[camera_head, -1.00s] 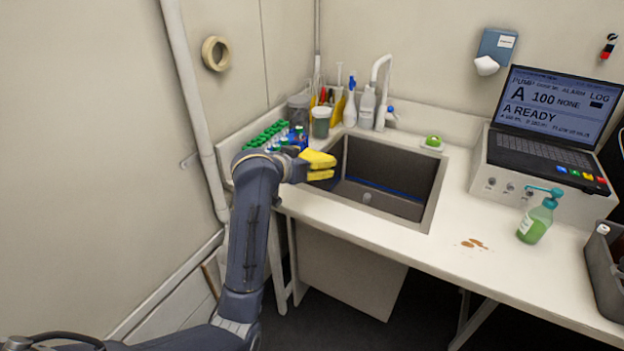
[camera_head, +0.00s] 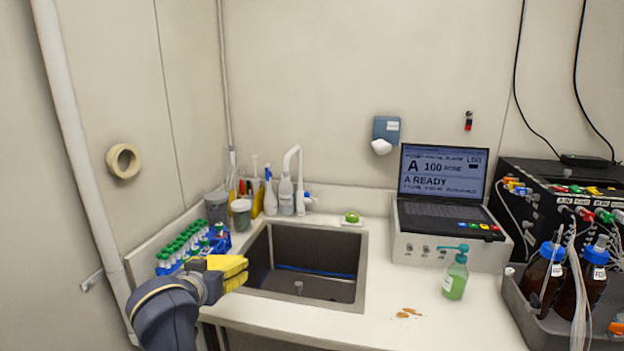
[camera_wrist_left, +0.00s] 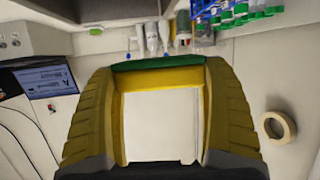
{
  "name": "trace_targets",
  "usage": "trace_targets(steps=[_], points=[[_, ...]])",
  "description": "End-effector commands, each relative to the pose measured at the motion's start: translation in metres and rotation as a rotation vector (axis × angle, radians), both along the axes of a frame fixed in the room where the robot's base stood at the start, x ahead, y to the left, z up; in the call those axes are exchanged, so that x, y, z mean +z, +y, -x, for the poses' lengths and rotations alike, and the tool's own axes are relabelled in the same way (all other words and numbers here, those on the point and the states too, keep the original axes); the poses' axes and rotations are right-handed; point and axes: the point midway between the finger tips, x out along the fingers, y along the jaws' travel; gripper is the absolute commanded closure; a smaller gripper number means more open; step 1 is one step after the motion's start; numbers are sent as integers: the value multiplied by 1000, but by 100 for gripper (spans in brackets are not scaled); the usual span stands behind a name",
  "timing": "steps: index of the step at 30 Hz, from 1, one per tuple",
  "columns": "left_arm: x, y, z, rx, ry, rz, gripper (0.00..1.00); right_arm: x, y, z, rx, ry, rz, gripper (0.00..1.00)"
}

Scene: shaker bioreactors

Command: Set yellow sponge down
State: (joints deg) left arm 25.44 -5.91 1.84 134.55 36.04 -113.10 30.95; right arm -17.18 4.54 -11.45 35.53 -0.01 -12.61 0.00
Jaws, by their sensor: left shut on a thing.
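My left gripper (camera_head: 236,273) has yellow fingers and is at the left side of the sink, near its front left corner. In the left wrist view the fingers (camera_wrist_left: 158,72) are shut on the yellow sponge (camera_wrist_left: 157,78), which has a green layer along its far edge and spans between the fingertips. In the head view the sponge cannot be told apart from the yellow fingers. I cannot tell how high the sponge is above the counter. My right gripper is not in view.
A rack of green-capped tubes (camera_head: 218,243) stands behind my gripper. A green item on a small dish (camera_head: 352,217) lies behind the sink. Brown spots (camera_head: 408,313) and a soap bottle (camera_head: 455,278) are on the counter right of the sink.

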Motion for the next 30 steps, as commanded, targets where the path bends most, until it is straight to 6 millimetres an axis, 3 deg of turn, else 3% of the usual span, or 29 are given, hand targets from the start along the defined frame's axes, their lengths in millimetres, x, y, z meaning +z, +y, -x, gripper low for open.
trace_targets(steps=[6, 15, 30], points=[[-41, -5, 40, 42, 5, 0, 33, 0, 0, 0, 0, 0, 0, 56], [-77, -13, 64, 39, 2, -2, 33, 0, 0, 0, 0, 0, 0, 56], [-90, -20, 70, 84, -3, -9, 33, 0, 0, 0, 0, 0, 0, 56]])
